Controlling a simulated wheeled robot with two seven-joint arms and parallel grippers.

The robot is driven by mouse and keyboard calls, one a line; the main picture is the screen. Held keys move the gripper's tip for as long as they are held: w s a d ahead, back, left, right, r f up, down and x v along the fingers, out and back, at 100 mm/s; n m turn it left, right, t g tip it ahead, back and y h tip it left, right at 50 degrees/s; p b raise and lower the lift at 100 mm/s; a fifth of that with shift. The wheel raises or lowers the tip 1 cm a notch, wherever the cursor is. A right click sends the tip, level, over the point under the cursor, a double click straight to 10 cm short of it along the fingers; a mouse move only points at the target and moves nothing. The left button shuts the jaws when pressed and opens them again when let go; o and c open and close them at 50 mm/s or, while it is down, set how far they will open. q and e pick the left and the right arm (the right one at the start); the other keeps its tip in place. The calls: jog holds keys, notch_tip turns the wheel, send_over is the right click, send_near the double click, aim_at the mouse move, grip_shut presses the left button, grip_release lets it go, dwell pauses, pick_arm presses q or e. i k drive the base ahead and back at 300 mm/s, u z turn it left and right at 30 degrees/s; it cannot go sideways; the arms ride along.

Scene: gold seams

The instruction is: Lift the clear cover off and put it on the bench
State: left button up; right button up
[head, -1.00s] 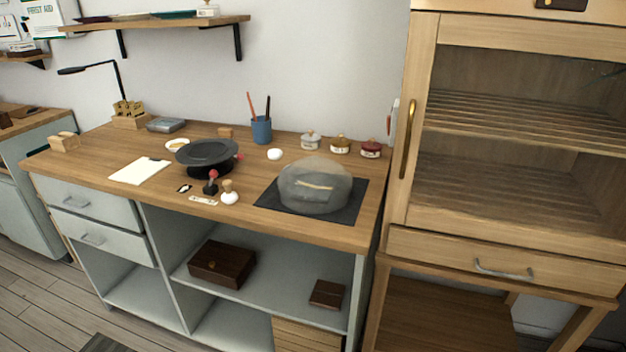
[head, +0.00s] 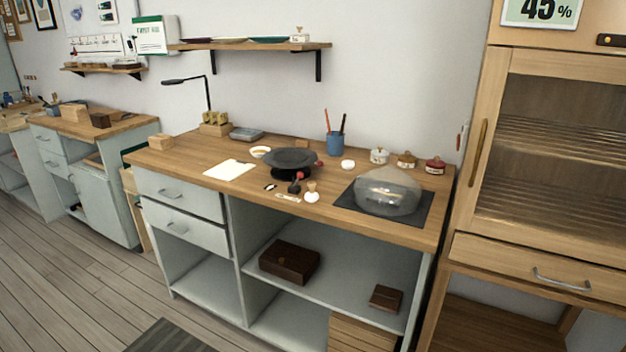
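The clear cover (head: 390,188) is a see-through dome. It sits on a dark square mat (head: 420,217) at the right end of the wooden bench (head: 215,150). What lies under the dome is too faint to tell. Neither of my grippers shows in the head view.
A black round stand (head: 290,158), a red-topped stamp (head: 296,183) and a white-based tool (head: 312,193) are left of the mat. Small lidded jars (head: 406,160) and a blue pen cup (head: 335,144) stand behind. A wooden cabinet (head: 478,170) rises at the right. Bench top around the white paper (head: 230,170) is partly clear.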

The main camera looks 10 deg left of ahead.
aim_at(390, 190)
jog(key=u, duration=1.5)
jog(key=i, duration=1.6)
jog(key=z, duration=1.95)
